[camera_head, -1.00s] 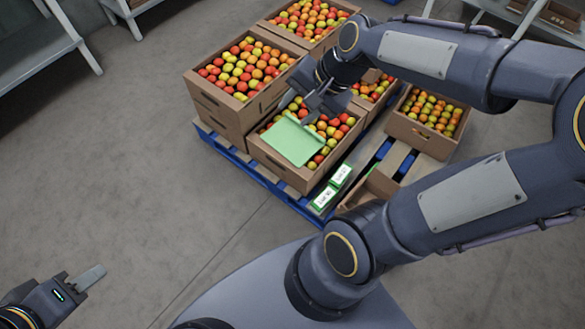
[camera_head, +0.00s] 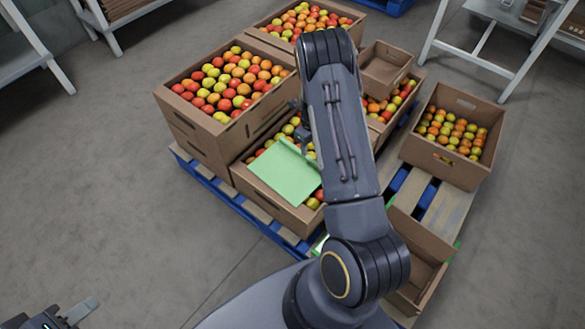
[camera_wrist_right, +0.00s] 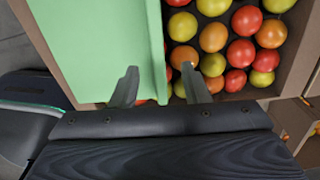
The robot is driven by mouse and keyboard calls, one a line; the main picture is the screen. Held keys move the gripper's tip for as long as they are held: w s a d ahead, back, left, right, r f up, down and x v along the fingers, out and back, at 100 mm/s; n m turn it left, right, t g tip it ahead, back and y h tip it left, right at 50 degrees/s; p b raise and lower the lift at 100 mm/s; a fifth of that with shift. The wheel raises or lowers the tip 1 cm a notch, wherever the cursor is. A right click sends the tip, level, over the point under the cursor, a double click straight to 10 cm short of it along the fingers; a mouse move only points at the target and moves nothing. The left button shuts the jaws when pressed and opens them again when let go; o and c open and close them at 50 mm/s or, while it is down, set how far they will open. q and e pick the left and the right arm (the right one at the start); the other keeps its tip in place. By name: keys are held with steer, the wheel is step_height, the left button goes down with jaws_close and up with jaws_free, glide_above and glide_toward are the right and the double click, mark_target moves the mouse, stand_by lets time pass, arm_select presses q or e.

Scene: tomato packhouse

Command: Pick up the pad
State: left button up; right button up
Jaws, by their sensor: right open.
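The pad (camera_head: 284,172) is a flat, light green sheet lying across the tomatoes and near rim of the front crate (camera_head: 262,200). In the right wrist view the pad (camera_wrist_right: 92,45) fills the upper left. My right gripper (camera_wrist_right: 161,85) is open, its two fingers on either side of the pad's right edge: the left one overlaps the green sheet, the right one is over tomatoes. I cannot tell whether either finger touches it. In the head view my right arm hides most of that gripper. My left gripper (camera_head: 80,312) is at the bottom left, far from the pad, its jaw opening unclear.
A taller tomato box (camera_head: 205,135) stands left of the pad. Another tomato crate (camera_head: 470,165) and a smaller empty box (camera_head: 385,68) are to the right. A blue pallet (camera_head: 232,205) carries the boxes. Open floor (camera_head: 90,190) lies to the left.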

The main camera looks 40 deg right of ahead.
steer(key=f, duration=0.2)
steer(key=f+b, duration=0.2)
steer(key=f, duration=0.1)
steer(key=shift+w+a+f, duration=0.2)
steer(key=shift+w+f, duration=0.1)
steer(key=shift+f, duration=0.05)
steer(key=shift+r, duration=0.1)
jaws_close()
